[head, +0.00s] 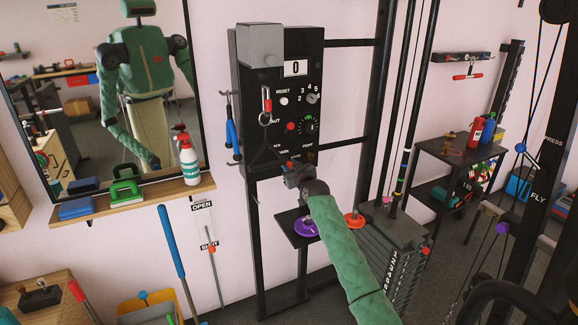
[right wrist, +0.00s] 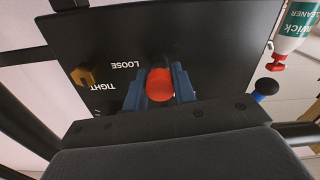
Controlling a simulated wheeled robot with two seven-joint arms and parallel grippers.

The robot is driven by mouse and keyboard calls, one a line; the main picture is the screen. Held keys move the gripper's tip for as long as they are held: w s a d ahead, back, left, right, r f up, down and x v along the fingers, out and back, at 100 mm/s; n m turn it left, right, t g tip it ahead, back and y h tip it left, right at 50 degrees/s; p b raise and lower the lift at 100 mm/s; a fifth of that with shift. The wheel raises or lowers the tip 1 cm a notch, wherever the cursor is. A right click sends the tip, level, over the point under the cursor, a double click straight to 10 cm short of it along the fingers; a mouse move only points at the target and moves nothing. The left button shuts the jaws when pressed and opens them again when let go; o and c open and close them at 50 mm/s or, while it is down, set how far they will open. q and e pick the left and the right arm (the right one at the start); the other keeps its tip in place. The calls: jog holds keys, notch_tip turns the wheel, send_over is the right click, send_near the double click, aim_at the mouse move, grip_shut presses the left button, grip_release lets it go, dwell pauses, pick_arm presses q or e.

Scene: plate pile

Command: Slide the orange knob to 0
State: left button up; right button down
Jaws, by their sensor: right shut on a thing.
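The black wall panel (head: 245,105) hangs in the middle of the head view. In the right wrist view, a round red-orange knob (right wrist: 160,84) stands out from the panel face (right wrist: 215,45). My right gripper (right wrist: 160,88) has its blue fingers on both sides of this knob and is shut on it. In the head view the right gripper (head: 291,172) is at the panel's lower part and hides much of the knob. The knob's slot and scale are hidden, so its setting cannot be read. My left gripper is not in view.
The panel carries a grey box (head: 260,45), a display reading 0 (head: 295,68), a numbered dial (head: 312,98) and a hanging clip (head: 266,100). A tan knob (right wrist: 85,78) sits near LOOSE and TIGHT. A spray bottle (head: 188,162) stands on the shelf at left.

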jog(key=shift+v, duration=0.85)
jog(key=shift+f, duration=0.1)
jog(key=c, duration=1.1)
grip_release()
jog(key=shift+s, duration=0.1)
jog(key=shift+s+d, duration=0.1)
jog(key=shift+s, duration=0.05)
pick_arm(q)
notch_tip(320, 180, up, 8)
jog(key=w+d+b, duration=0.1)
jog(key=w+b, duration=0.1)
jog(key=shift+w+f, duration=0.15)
pick_arm(e)
jog(key=v, duration=0.7)
jog(key=shift+s, duration=0.2)
